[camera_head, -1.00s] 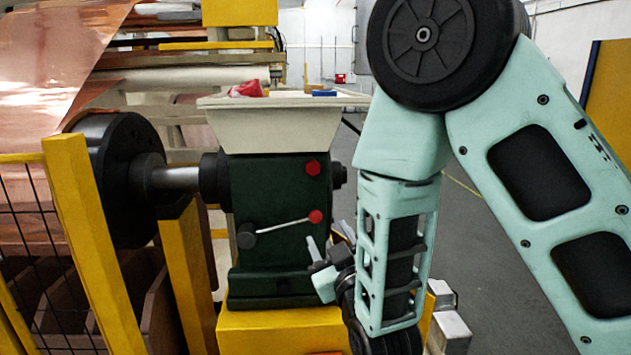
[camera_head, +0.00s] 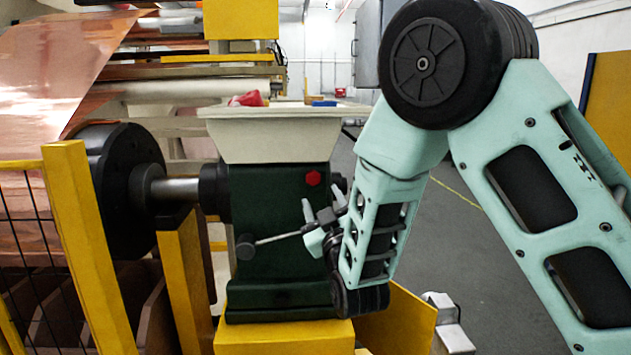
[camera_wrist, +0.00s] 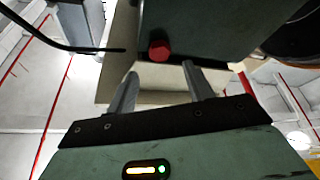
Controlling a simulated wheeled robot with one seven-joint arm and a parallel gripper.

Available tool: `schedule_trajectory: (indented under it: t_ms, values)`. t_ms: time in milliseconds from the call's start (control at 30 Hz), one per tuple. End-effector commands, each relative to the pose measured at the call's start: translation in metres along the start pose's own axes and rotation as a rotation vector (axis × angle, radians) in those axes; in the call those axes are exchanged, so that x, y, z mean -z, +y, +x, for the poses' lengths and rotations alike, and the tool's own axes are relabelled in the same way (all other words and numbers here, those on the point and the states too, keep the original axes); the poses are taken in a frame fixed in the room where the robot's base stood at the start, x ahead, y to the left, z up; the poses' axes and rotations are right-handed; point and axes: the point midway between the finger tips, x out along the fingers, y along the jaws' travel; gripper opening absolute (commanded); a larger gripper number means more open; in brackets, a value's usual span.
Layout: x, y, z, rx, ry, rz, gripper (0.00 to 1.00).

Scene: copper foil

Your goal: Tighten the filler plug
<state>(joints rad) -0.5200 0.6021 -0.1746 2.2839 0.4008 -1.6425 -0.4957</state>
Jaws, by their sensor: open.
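The filler plug appears to be the red hex-headed plug (camera_head: 313,178) high on the face of the dark green gearbox housing (camera_head: 270,192). My gripper (camera_head: 320,203) is open and empty, just below and in front of the plug in the head view. In the wrist view, the red plug (camera_wrist: 159,50) shows beyond and between the two finger lines of my gripper (camera_wrist: 161,72), apart from both fingers. A thin metal lever (camera_head: 275,239) runs from a dark hub on the housing towards my gripper. Its far end is hidden behind my gripper.
A cream tray (camera_head: 270,140) tops the housing, with a red cloth-like item (camera_head: 247,98) and a blue item (camera_head: 323,103) on it. A black roller flange (camera_head: 115,190) and yellow guard posts (camera_head: 85,240) stand left. Floor is open at right.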

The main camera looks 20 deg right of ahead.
Motion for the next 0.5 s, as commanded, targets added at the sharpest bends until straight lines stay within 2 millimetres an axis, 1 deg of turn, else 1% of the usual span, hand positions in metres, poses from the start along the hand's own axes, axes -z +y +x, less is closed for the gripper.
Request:
schedule_trajectory:
  t_ms: [33,200,333,500]
  values:
    - [0.002,0.002,0.012,-0.003,0.002,0.0,0.52]
    - [0.001,0.001,0.041,-0.001,0.001,-0.001,0.52]
    - [0.001,0.001,0.055,-0.001,0.001,0.0,0.52]
    - [0.0,0.0,0.062,0.0,0.001,-0.001,0.52]
